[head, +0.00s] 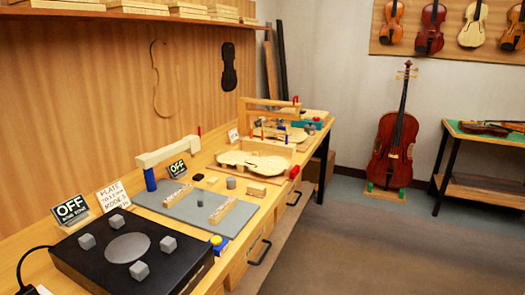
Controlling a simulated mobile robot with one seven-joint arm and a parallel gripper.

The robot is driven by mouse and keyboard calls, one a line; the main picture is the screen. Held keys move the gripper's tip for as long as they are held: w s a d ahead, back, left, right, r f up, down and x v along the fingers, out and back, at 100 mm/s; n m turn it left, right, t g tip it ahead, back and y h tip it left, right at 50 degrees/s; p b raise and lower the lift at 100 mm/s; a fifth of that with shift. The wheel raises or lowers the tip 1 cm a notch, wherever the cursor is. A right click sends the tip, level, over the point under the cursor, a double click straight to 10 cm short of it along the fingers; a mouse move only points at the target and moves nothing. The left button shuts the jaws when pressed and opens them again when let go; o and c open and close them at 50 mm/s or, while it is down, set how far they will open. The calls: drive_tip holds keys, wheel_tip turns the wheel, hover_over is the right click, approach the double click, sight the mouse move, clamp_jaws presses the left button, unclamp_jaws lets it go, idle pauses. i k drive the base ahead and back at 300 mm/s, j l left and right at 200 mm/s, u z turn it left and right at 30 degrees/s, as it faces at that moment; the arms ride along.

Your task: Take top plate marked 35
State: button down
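A pale violin-shaped plate (256,162) lies flat on the bench in the middle of the head view, beside a low wooden block wall. Another violin-shaped piece (290,135) lies farther back on the bench, partly hidden by a wooden frame. I cannot read the number 35 on either one. Flat pale wood pieces are stacked on the shelf (140,15) at the top left, and no numbers on them are readable. My gripper is not in view.
A black box (133,283) with grey blocks stands at the bench's near end, by two OFF signs (72,209) (177,169) and a plate card (112,196). A grey mat (187,209) holds wooden bars. A cello (395,150) stands at the back; the floor (370,240) is clear.

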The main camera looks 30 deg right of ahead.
sight(264, 165)
drive_tip(key=i+l, duration=0.15)
drive_tip(key=l, duration=0.25)
drive_tip(key=i+l, duration=0.2)
drive_tip(key=l, duration=0.2)
drive_tip(key=i+l, duration=0.15)
drive_tip(key=l, duration=0.25)
drive_tip(key=i+l, duration=0.15)
drive_tip(key=l, duration=0.25)
drive_tip(key=i+l, duration=0.2)
drive_tip(key=l, duration=0.2)
drive_tip(key=i+l, duration=0.1)
drive_tip(key=l, duration=0.3)
drive_tip(key=i+l, duration=0.15)
drive_tip(key=l, duration=0.25)
drive_tip(key=i+l, duration=0.1)
drive_tip(key=l, duration=0.35)
drive_tip(key=i+l, duration=0.1)
drive_tip(key=l, duration=0.3)
drive_tip(key=i+l, duration=0.1)
drive_tip(key=l, duration=0.3)
drive_tip(key=i+l, duration=0.3)
drive_tip(key=i+z, duration=0.05)
drive_tip(key=i, duration=0.05)
